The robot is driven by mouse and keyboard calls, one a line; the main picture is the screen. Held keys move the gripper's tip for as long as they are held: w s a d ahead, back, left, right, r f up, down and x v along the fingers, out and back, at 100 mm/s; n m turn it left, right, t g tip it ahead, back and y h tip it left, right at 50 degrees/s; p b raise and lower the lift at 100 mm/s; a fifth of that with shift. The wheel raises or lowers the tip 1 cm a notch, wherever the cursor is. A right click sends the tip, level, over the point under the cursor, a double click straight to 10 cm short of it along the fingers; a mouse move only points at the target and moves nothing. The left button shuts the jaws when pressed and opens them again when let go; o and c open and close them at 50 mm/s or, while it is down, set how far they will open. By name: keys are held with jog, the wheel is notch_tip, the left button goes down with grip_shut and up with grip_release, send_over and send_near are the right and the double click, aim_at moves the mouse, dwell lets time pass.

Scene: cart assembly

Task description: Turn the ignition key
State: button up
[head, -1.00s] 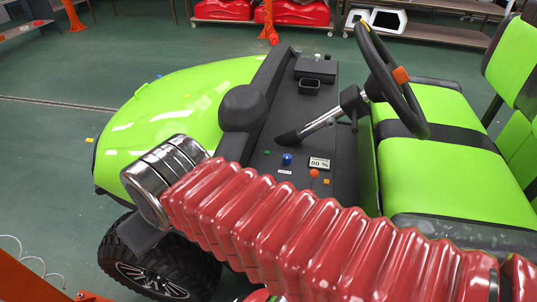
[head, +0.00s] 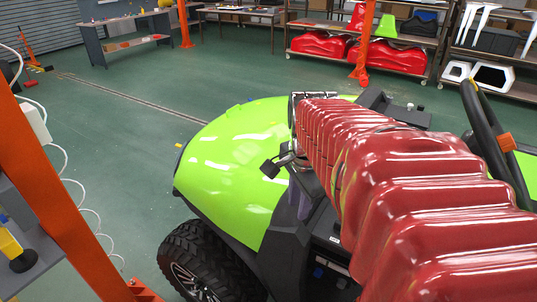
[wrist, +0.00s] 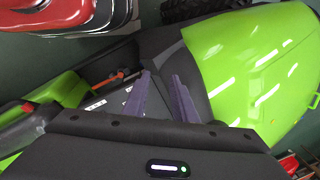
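The green cart (head: 235,160) stands at the lower middle of the head view, with my red ribbed arm stretched over its dashboard. In the wrist view, my gripper (wrist: 160,76) shows two purple-grey fingers apart, with nothing visible between them. They point toward the dark dashboard (wrist: 112,102), which has small white labels and an orange lever (wrist: 104,79) left of the fingers. I cannot make out the ignition key in either view. Whether the fingertips touch the dashboard cannot be told. In the head view, my arm hides much of the dashboard.
An orange post (head: 50,170) rises at the left. Shelves with red parts (head: 328,45) stand at the back.

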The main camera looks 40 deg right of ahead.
jog(key=s+d+m, duration=0.1)
jog(key=d+m, duration=0.2)
jog(key=d, duration=0.1)
jog(key=s+d+f+m+g, duration=0.1)
jog(key=s+d+m, duration=0.1)
jog(key=d+m, duration=0.2)
jog(key=s+d+f+m+y, duration=0.1)
jog(key=d+m, duration=0.3)
jog(key=shift+s+f+g, duration=0.15)
jog(key=shift+s+g, duration=0.15)
jog(key=shift+s, duration=0.05)
jog(key=shift+f, duration=0.15)
